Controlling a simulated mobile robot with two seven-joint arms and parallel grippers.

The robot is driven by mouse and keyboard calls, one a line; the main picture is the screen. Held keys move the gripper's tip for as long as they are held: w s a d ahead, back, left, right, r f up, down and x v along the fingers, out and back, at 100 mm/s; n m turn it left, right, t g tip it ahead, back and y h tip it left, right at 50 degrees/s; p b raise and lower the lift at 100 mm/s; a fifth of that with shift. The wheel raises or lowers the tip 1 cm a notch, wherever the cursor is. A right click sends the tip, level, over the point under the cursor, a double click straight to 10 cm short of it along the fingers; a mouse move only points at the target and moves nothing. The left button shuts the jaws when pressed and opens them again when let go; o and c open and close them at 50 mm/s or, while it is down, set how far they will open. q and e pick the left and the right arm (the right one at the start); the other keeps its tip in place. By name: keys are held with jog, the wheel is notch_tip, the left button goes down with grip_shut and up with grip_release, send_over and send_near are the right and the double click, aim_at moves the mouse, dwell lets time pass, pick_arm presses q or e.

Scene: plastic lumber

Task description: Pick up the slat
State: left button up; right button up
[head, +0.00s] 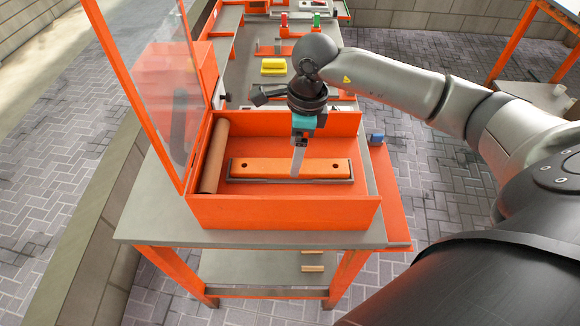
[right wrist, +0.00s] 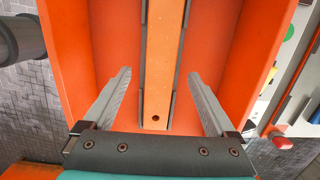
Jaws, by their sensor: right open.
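The slat (head: 262,168) is a long orange bar with a dark hole near each end. It lies in a narrow grey holder (head: 240,181) on the floor of an orange box (head: 285,213). My right gripper (head: 298,162) points down into the box over the slat's middle part in the head view. In the right wrist view the gripper (right wrist: 159,73) is open, with one finger on each side of the slat (right wrist: 163,60) and visible gaps between. I cannot tell how far the fingertips are above it. My left gripper is not in view.
A brown cylinder (head: 215,157) lies along the box's left side. A clear orange-framed panel (head: 140,75) stands at the left. A yellow block (head: 273,66) and a blue piece (head: 377,136) are outside the box.

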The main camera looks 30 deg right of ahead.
aim_at(290, 165)
jog(key=f, duration=0.4)
jog(key=shift+w+a, duration=0.3)
jog(key=shift+a, duration=0.05)
jog(key=shift+r, duration=0.15)
grip_shut()
